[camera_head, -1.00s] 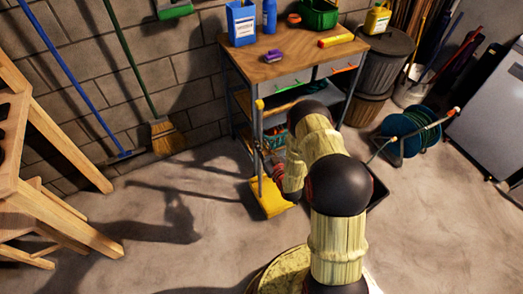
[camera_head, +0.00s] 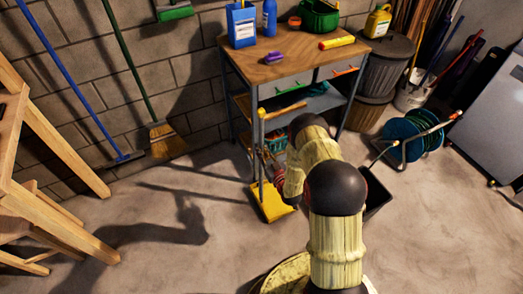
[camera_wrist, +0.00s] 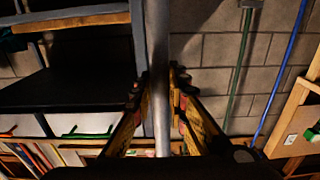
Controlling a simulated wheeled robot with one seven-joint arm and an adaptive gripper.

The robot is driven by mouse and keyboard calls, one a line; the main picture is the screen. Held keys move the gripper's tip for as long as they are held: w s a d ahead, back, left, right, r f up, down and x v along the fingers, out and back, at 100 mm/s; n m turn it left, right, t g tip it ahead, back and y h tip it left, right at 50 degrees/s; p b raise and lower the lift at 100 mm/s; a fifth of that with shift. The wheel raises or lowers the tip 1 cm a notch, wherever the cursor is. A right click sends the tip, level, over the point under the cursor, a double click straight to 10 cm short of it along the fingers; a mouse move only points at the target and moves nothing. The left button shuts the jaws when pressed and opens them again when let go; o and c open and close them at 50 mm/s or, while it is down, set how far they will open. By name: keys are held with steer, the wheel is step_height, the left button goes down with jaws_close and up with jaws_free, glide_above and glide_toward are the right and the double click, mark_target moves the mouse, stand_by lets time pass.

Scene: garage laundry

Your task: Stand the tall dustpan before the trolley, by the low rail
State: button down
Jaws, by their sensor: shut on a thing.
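The tall dustpan has a yellow pan (camera_head: 271,204) low at the floor and a thin grey handle with a yellow top (camera_head: 261,113). It looks about upright, just in front of the trolley's near left leg. I cannot tell if the pan touches the floor. The trolley (camera_head: 285,68) has a wooden top, drawers and lower shelves. My gripper (camera_wrist: 158,90) is shut on the grey handle, which runs between its two fingers in the wrist view. In the head view my arm mostly hides it. I cannot make out the low rail clearly.
A black bin (camera_head: 378,190) stands right of my arm, partly hidden. A broom (camera_head: 166,140) hangs at the wall, and a wooden frame (camera_head: 50,140) stands left. Floor at centre left is clear.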

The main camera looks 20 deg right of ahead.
steer(key=c, duration=1.7)
jaws_free()
steer(key=shift+c, duration=0.2)
steer(key=s+p, duration=0.3)
steer(key=s, duration=0.9)
steer(key=shift+d+p, duration=0.2)
steer(key=shift+p, duration=0.1)
